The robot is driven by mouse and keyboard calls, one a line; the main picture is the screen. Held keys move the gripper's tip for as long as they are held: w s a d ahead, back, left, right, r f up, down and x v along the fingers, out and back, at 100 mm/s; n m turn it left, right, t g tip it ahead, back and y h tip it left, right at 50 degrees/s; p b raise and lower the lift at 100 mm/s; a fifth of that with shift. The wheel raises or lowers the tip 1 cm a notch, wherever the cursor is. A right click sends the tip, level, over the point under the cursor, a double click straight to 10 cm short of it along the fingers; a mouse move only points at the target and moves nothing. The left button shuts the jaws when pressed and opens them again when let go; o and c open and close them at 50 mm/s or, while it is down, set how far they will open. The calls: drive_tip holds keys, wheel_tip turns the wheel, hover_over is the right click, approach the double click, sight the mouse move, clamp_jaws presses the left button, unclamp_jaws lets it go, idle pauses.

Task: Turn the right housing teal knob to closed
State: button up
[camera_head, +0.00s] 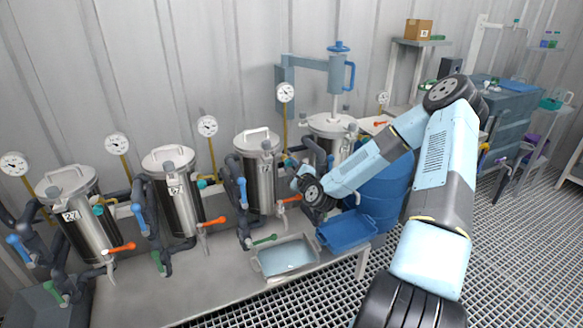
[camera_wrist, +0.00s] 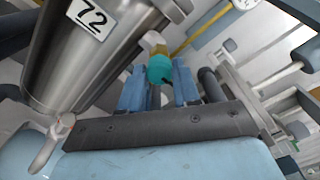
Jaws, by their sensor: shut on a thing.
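The right housing is a steel vessel (camera_head: 262,170) with a grey lid, and its body also shows in the wrist view (camera_wrist: 85,55) with a label reading 72. Its teal knob (camera_wrist: 159,69) sits on a brass-coloured fitting at the vessel's side. My gripper (camera_wrist: 160,85) has its two blue fingers on either side of the knob, shut on it. In the head view my gripper (camera_head: 294,173) reaches the vessel's right side and the knob is hidden there. The exact angle of the knob is hard to tell.
Two similar vessels (camera_head: 78,215) (camera_head: 172,195) with gauges and coloured valve handles stand to the left. Another vessel (camera_head: 332,135) stands behind my forearm. An orange handle (camera_head: 288,200) is just below my gripper. A grey tray (camera_head: 287,258) and a blue bin (camera_head: 346,231) lie in front.

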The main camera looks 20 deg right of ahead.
drive_tip(key=shift+f, duration=0.25)
drive_tip(key=o, duration=0.8)
drive_tip(key=shift+c, duration=0.2)
drive_tip(key=o, duration=0.3)
drive_tip(key=shift+r, duration=0.15)
drive_tip(key=s+d, duration=0.2)
drive_tip(key=s, duration=1.1)
drive_tip(key=shift+s+d, duration=0.15)
drive_tip(key=shift+s, duration=0.15)
